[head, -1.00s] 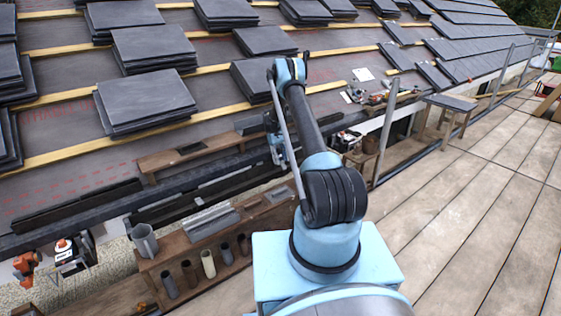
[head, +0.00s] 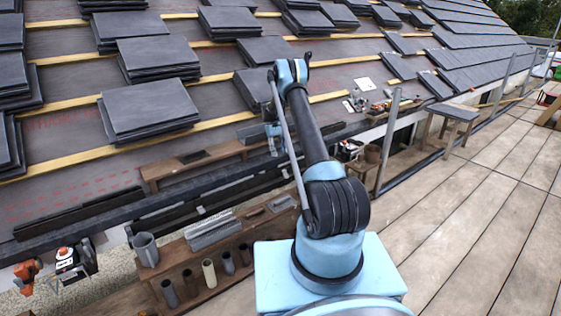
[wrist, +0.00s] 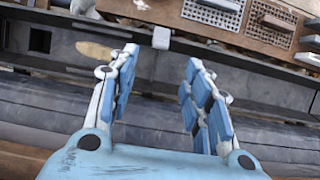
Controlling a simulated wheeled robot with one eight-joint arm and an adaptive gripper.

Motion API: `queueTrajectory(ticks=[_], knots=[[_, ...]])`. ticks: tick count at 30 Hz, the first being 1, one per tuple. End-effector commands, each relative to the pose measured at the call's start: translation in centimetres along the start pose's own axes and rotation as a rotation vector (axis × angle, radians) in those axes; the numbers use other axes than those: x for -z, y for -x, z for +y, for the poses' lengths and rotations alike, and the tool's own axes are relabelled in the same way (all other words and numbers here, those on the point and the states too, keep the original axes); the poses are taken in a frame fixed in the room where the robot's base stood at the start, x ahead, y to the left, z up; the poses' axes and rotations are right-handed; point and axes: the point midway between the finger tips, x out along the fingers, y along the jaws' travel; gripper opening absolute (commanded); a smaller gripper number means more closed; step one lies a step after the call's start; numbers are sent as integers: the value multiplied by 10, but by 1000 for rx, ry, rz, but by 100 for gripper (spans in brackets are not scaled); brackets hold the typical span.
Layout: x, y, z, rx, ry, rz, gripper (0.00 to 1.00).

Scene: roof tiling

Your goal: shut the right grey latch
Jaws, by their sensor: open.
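My gripper (wrist: 160,62) is open and empty, its two blue-padded fingers spread apart over the dark gutter-like channel (wrist: 255,75). A small grey block (wrist: 161,38), which looks like a latch, sits on the channel's edge just beyond and between the fingertips; I see no contact. Another pale grey piece (wrist: 308,60) lies on the edge further right. I cannot tell for sure which is the right latch, or whether either is open or shut. In the head view my gripper (head: 274,138) is small, beside the roof's lower edge, and the latches are too small to make out.
A brown wooden bench (head: 190,252) with tube holders and a grey tray (head: 213,230) stands in front of the channel. A wooden shelf (head: 205,158) lies on the roof behind. Stacked slates (head: 150,108) cover the battens. Plank decking (head: 460,230) at right is open.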

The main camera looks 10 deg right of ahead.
Motion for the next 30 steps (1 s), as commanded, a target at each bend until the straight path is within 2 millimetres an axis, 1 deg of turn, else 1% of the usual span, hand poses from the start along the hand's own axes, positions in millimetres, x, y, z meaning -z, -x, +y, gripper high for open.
queueTrajectory(ticks=[3, 6, 19, 23, 25, 30], knots=[[0, 12, 0, 0, 0, 0, 45], [0, 16, 0, 0, 0, 0, 45], [-2, 17, 2, 2, 1, 13, 45], [-11, 13, 7, 13, 10, 78, 45], [-19, 10, 10, 20, 21, 141, 45], [-45, 4, 14, 33, 36, 319, 45]])
